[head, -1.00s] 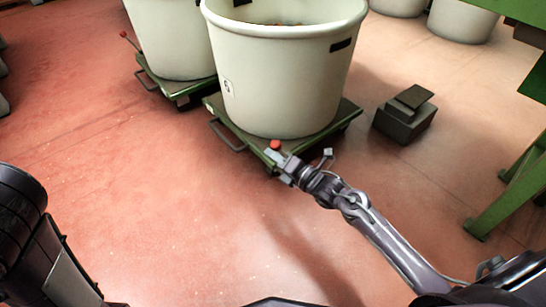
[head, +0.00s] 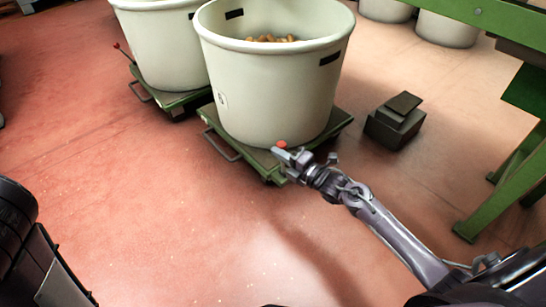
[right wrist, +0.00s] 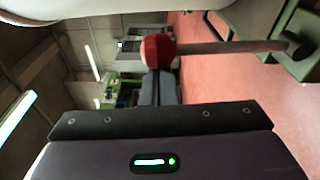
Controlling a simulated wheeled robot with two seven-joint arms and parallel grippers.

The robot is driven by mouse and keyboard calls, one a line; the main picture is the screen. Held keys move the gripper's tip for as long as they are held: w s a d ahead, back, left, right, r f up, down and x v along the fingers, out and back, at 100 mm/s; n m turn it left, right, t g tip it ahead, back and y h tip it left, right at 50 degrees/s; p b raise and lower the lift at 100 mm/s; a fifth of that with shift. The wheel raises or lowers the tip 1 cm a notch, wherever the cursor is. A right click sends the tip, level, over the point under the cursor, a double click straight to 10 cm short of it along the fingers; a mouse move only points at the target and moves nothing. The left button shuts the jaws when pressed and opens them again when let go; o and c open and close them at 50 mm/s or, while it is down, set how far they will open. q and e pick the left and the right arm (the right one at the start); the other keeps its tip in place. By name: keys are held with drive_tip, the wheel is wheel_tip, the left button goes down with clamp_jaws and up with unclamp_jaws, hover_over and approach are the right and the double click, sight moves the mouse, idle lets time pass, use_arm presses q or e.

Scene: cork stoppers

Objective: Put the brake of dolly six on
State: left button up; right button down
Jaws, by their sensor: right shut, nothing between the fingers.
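Dolly six is a low green platform (head: 211,118) under a cream tub (head: 270,95) whose small white label seems to read 6. Its brake lever has a red ball knob (head: 281,145) at the dolly's front edge. In the right wrist view the red knob (right wrist: 157,50) tops a metal rod (right wrist: 225,47) that runs to a green bracket (right wrist: 298,62). My right gripper (head: 284,154) is shut and empty, right at the knob. In the wrist view its fingers (right wrist: 160,88) lie beside the knob; I cannot tell whether they touch. My left gripper is out of view.
Another green dolly (head: 138,88) with a cream tub (head: 165,50) stands behind on the left, its red-tipped lever (head: 118,47) leaning outward. A dark stepped block (head: 394,122) sits right of dolly six. A green frame (head: 500,185) stands at right. The front red floor is clear.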

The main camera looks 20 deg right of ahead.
drive_tip(key=w+d+m, duration=0.2)
drive_tip(key=d+m, duration=0.2)
drive_tip(key=d, duration=0.3)
drive_tip(key=shift+w+m, duration=0.25)
drive_tip(key=shift+m, duration=0.15)
drive_tip(key=shift+d+t, duration=0.15)
drive_tip(key=shift+t, duration=0.15)
drive_tip(key=shift+r, duration=0.1)
